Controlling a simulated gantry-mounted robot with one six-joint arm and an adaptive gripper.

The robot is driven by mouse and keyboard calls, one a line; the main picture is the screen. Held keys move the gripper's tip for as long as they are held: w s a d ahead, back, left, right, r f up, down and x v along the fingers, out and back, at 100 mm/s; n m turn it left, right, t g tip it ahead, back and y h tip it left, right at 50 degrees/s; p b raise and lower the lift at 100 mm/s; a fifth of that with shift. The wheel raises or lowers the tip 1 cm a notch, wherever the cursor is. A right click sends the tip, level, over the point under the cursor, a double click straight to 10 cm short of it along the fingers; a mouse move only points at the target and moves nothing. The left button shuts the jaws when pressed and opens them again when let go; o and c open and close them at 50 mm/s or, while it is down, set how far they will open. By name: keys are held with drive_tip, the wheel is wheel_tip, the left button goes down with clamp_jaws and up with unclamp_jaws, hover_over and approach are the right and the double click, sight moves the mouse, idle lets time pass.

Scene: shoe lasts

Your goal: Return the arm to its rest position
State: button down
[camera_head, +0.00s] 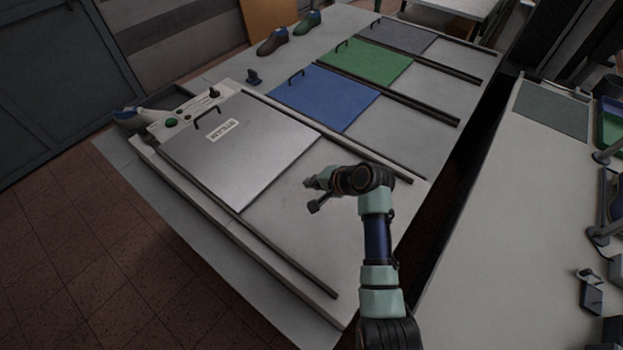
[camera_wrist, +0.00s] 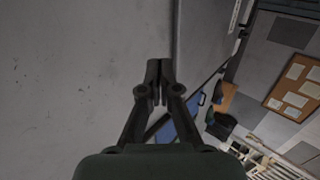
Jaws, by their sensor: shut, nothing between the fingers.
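My arm (camera_head: 377,240) rises from the bottom of the head view and bends left at its top joint. My gripper (camera_head: 308,184) is at its end, above the table near the right edge of the silver steel panel (camera_head: 255,165). In the wrist view my gripper (camera_wrist: 159,72) shows its two fingers together, with nothing between them. A plain grey surface fills the left of that view, and a notice board (camera_wrist: 297,88) shows at the right.
Blue (camera_head: 322,98), green (camera_head: 366,65) and grey (camera_head: 397,37) handled panels lie farther back between dark rails. Two shoe lasts, brown (camera_head: 272,42) and green (camera_head: 307,23), stand at the far left edge. A second table (camera_head: 500,240) lies right, across a dark gap.

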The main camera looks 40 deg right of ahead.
idle(0.3)
drive_tip(key=s+a+r+n+h, duration=0.15)
drive_tip(key=a+n, duration=0.25)
drive_tip(key=a, duration=0.5)
drive_tip(key=a+r+n, duration=0.3)
drive_tip(key=a+n, duration=0.1)
drive_tip(key=a, duration=0.5)
drive_tip(key=s+a+r+n+t+p, duration=0.1)
drive_tip(key=s+a+r+n+t, duration=0.45)
drive_tip(key=s+a+r, duration=0.7)
wheel_tip(320, 180, up, 24)
drive_tip(key=d+n+g+p, duration=0.1)
drive_tip(key=g+p, duration=0.1)
drive_tip(key=p, duration=2.3)
drive_tip(key=shift+w+r+n+h, duration=0.15)
drive_tip(key=shift+n+h, duration=0.2)
